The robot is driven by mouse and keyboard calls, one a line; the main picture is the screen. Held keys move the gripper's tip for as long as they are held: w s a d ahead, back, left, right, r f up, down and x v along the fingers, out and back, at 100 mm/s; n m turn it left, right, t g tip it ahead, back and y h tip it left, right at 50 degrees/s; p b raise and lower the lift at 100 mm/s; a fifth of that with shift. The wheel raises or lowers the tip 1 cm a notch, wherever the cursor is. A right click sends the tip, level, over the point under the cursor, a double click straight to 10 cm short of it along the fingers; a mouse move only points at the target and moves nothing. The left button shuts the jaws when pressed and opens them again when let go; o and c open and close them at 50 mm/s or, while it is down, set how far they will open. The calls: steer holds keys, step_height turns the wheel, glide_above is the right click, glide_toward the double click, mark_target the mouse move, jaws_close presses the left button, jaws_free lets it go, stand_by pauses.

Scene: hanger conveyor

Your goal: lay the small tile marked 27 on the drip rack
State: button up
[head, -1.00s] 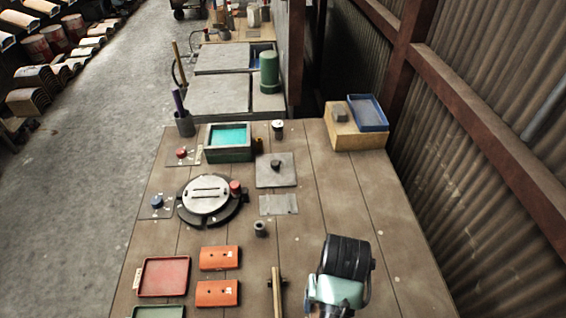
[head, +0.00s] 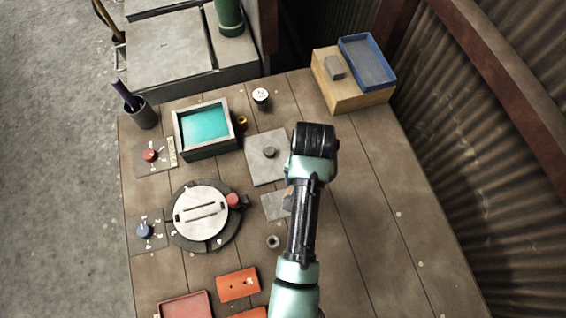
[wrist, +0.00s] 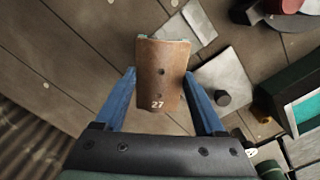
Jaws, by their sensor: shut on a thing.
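The small tile marked 27 (wrist: 160,62) is a curved brown piece with two dark holes, its number at the end nearer my gripper in the wrist view. My gripper (wrist: 158,80) is shut on it, with one blue finger along each side. The tile appears held above the table. In the head view my arm reaches over the right-centre of the table, and its dark wrist hides most of the gripper. I cannot make out a drip rack in either current view.
A teal-filled basin (head: 232,143), a grey plate with a dark knob (head: 260,172) and a round turntable (head: 174,236) stand left of my arm. A blue tray (head: 391,62) sits on a wooden block (head: 350,97) at the back right. The table's right side is clear.

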steer(key=a+m+p, duration=0.1)
steer(key=m, duration=0.1)
steer(key=a+r+m+p, duration=0.1)
steer(key=p, duration=0.1)
steer(key=a+m+p, duration=0.1)
steer(key=m, duration=0.1)
steer(key=shift+s+r+m, duration=0.3)
steer(key=shift+r, duration=0.05)
steer(key=shift+s+a+m+p, duration=0.4)
steer(key=shift+a+m+p, duration=0.05)
steer(key=shift+m+p, duration=0.6)
steer(key=shift+m, duration=0.55)
steer(key=shift+a+f+b, duration=0.2)
steer(key=shift+f+b, duration=2.8)
steer(key=shift+f, duration=0.65)
steer(key=o, duration=1.4)
step_height(320, 180, up, 13)
steer(key=b, duration=0.1)
steer(key=shift+w, duration=0.1)
